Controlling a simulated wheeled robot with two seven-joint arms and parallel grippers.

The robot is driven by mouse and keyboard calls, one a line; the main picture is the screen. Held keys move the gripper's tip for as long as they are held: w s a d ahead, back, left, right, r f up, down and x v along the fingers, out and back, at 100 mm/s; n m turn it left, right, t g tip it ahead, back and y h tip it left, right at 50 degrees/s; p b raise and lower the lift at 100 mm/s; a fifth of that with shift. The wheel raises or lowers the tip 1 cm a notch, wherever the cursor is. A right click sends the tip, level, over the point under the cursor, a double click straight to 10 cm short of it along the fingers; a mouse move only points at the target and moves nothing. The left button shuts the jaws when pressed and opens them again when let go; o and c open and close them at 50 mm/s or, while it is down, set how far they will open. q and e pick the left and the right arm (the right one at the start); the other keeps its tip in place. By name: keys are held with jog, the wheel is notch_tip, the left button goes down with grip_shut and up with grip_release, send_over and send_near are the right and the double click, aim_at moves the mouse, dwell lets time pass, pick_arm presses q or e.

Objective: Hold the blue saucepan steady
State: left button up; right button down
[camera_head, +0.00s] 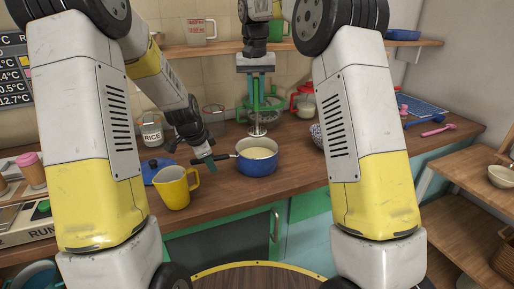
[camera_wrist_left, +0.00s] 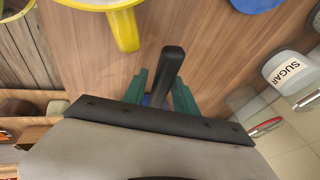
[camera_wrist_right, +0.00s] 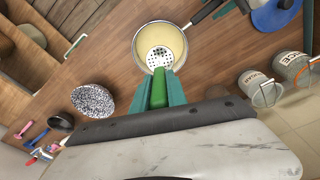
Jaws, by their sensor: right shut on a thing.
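The blue saucepan (camera_head: 257,168) stands on the wooden counter with pale yellow contents and its black handle (camera_wrist_left: 170,70) pointing left. My left gripper (camera_head: 207,160) is at the handle's end. In the left wrist view its green fingers (camera_wrist_left: 158,88) are apart, with the handle between them. My right gripper (camera_head: 262,100) is above the pan, shut on the green handle (camera_wrist_right: 158,92) of a masher.
A yellow mug (camera_head: 173,190) and a blue lid (camera_head: 154,168) are close left of the pan. A speckled bowl (camera_wrist_right: 93,100) stands to its right. Jars, including one marked RICE (camera_head: 152,132), stand behind. A shelf (camera_head: 210,47) runs above the counter.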

pick_arm(q)
jog(key=shift+o, duration=0.8)
